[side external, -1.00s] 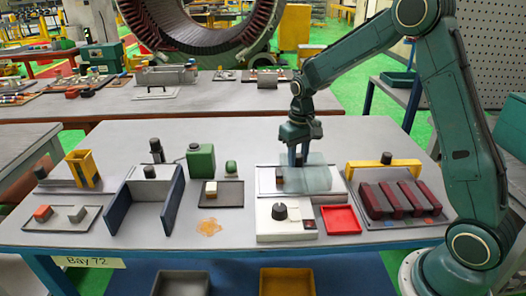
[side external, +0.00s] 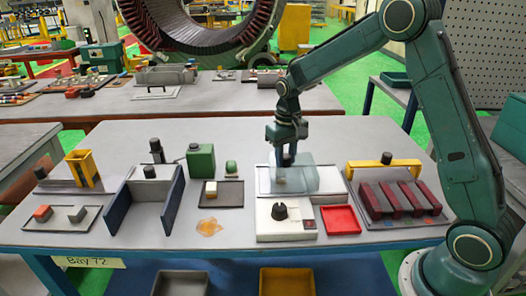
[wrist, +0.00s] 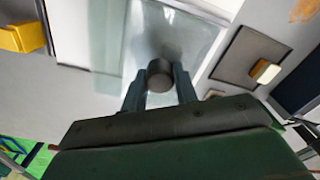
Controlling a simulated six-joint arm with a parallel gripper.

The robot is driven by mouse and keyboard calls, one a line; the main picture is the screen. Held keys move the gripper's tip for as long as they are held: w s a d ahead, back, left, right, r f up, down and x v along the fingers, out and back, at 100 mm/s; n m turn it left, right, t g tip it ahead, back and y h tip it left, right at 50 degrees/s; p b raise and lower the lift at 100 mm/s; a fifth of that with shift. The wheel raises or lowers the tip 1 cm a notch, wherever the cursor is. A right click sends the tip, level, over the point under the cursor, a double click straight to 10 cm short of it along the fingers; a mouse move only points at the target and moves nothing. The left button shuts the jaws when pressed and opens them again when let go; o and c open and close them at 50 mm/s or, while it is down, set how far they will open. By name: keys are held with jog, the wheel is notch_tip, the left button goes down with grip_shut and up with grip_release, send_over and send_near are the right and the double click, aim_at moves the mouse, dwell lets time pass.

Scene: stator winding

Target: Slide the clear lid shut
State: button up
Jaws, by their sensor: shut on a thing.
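The clear lid (side external: 300,184) is a pale, bluish see-through plate with a small dark knob. It lies over the left and middle part of a shallow white box (side external: 334,181). The right part of the box is uncovered. My gripper (side external: 286,158) comes down from above and is shut on the lid's knob. In the wrist view the round dark knob (wrist: 159,74) sits between the two fingers, with the lid (wrist: 140,35) beneath it. What lies under the lid is hard to make out.
A white unit with a black dial (side external: 280,211) and a red tray (side external: 340,219) stand in front. A small dark tray with a pale block (side external: 210,188) is to the left. A yellow-handled rack (side external: 384,165) is at the right. An orange smear (side external: 209,228) marks the table.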

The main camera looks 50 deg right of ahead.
aim_at(275, 166)
jog(key=shift+w+a+f, duration=0.15)
jog(key=shift+w+a, duration=0.3)
jog(key=shift+a, duration=0.2)
jog(key=shift+w+a+f, duration=0.15)
jog(key=shift+w+a, duration=0.3)
jog(key=shift+a, duration=0.2)
jog(key=o, duration=0.7)
jog(key=shift+d, duration=0.1)
jog(key=shift+w+r, duration=0.1)
jog(key=shift+r, duration=0.1)
jog(key=shift+d+r, duration=0.1)
jog(key=shift+r, duration=0.05)
jog(key=shift+w+r, duration=0.1)
jog(key=shift+r, duration=2.75)
jog(key=shift+r, duration=0.1)
